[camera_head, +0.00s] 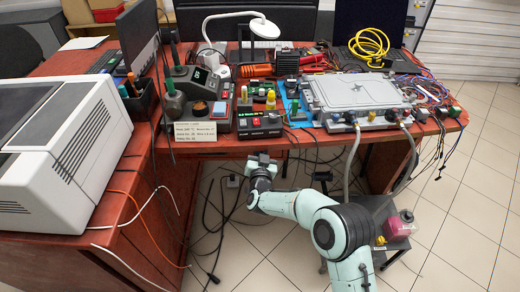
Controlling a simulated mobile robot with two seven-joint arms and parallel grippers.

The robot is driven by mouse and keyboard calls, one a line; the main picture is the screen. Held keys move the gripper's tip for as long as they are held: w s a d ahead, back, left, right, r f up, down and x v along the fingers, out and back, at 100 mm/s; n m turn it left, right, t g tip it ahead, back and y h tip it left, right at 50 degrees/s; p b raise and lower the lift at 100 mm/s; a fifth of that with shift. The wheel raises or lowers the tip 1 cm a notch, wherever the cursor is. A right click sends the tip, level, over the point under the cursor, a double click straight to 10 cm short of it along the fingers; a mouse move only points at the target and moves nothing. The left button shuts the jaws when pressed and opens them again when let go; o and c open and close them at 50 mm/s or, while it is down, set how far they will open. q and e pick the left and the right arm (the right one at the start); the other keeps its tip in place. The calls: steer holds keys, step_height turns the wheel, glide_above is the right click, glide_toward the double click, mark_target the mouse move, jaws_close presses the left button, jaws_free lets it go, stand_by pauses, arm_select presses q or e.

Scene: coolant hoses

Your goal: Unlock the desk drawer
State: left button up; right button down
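The red-brown desk (85,65) spans the view, with its front edge facing me. No drawer front, lock or key can be made out clearly; a red-brown panel (378,165) stands under the desktop at the right, partly behind hoses. One arm of mine, which I take as the right, reaches up from the bottom, right of centre. Its gripper (262,162) is just below the desk's front edge, under the soldering equipment. Its fingers are small and dark, so I cannot tell whether they are open or touch anything. My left gripper is not in view.
A large white printer (60,150) fills the left. A metal housing (358,92), soldering station (195,80), lamp (232,30) and yellow cable coil (369,45) crowd the desktop. Loose cables (215,225) hang below. A dark stand with a pink container (398,226) is at lower right; tiled floor (470,200) is clear beyond.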

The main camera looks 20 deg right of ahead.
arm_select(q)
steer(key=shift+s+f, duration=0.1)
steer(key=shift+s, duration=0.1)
arm_select(e)
steer(key=shift+s+d+f+m, duration=0.1)
steer(key=shift+d+f+m, duration=0.1)
steer(key=shift+m, duration=2.25)
steer(key=shift+w+d+f+m, duration=0.1)
steer(key=shift+f+m, duration=0.05)
steer(key=shift+m, duration=2.25)
steer(key=shift+s+d+f+m, duration=0.1)
steer(key=shift+f+m, duration=0.1)
steer(key=shift+m, duration=2.25)
steer(key=c, duration=1.2)
jaws_free()
steer(key=shift+o, duration=0.2)
steer(key=shift+s, duration=0.1)
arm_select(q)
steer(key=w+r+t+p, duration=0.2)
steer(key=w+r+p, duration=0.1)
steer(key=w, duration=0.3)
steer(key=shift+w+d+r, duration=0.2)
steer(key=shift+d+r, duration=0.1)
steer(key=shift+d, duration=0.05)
arm_select(e)
steer(key=v, duration=1.3)
